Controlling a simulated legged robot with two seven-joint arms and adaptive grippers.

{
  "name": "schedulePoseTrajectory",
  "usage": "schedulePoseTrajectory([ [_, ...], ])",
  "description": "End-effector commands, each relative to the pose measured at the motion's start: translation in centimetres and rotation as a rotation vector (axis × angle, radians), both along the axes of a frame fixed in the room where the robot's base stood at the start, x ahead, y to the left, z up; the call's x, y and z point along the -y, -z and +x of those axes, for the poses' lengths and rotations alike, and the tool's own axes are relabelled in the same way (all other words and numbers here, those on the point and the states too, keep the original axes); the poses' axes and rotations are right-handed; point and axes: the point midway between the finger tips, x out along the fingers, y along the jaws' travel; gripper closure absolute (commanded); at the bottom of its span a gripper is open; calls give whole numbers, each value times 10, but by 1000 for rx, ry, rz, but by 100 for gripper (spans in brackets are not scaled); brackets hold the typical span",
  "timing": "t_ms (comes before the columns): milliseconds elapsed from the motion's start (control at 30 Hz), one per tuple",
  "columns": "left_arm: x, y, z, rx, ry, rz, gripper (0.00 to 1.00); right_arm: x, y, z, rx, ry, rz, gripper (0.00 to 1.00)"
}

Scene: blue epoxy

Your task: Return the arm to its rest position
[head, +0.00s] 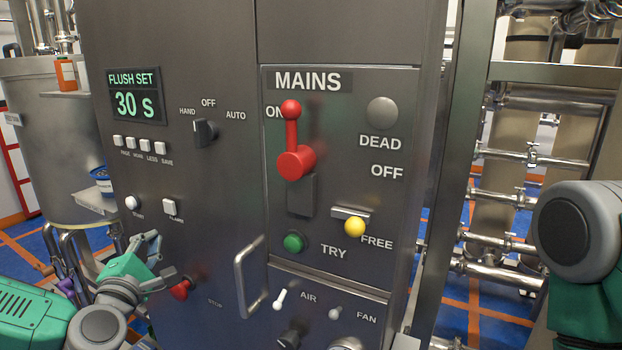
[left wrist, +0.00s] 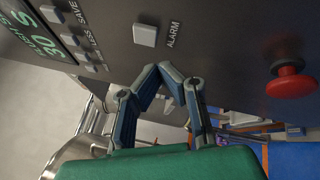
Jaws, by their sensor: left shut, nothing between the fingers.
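My left gripper (head: 154,243) is in front of the lower left of the grey control cabinet (head: 225,165). It is below the white ALARM button (head: 170,207) and up and left of the red STOP knob (head: 181,288). In the left wrist view my left gripper (left wrist: 162,72) shows its fingertips together with nothing between them. There the ALARM button (left wrist: 145,35) is above the fingers and the red knob (left wrist: 291,79) is to the right. I cannot tell whether the fingers touch the panel. Part of my right arm shows at the right edge; its gripper is out of view.
The red MAINS lever (head: 292,140) points up beside ON. A metal door handle (head: 250,278) sticks out right of the red knob. A steel tank (head: 50,140) stands at the left. Steel pipes (head: 530,155) run at the right over a blue floor.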

Motion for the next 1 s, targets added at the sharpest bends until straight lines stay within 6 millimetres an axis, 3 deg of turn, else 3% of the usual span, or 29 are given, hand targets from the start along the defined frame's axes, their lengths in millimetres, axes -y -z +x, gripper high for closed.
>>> schedulePoseTrajectory([
  [33, 23, 25, -4, -63, 56, 53, 100, 0, 5, 0, 0, 0, 0, 60],
  [200, 96, 119, -37, -307, 276, 306, 100, 0, 18, 0, 0, 0, 0, 60],
  [300, 129, 175, -70, -445, 422, 475, 100, 0, 26, 0, 0, 0, 0, 60],
  [467, 158, 262, -141, -651, 679, 770, 100, 0, 38, 0, 0, 0, 0, 60],
  [567, 159, 312, -195, -774, 856, 970, 100, 0, 47, 0, 0, 0, 0, 60],
  [700, 137, 366, -272, -933, 1118, 1257, 100, 0, 59, 0, 0, 0, 0, 60],
  [833, 104, 391, -326, -1046, 1324, 1472, 100, 0, 68, 0, 0, 0, 0, 60],
  [1000, 74, 398, -359, -1123, 1471, 1620, 100, 0, 73, 0, 0, 0, 0, 60],
])
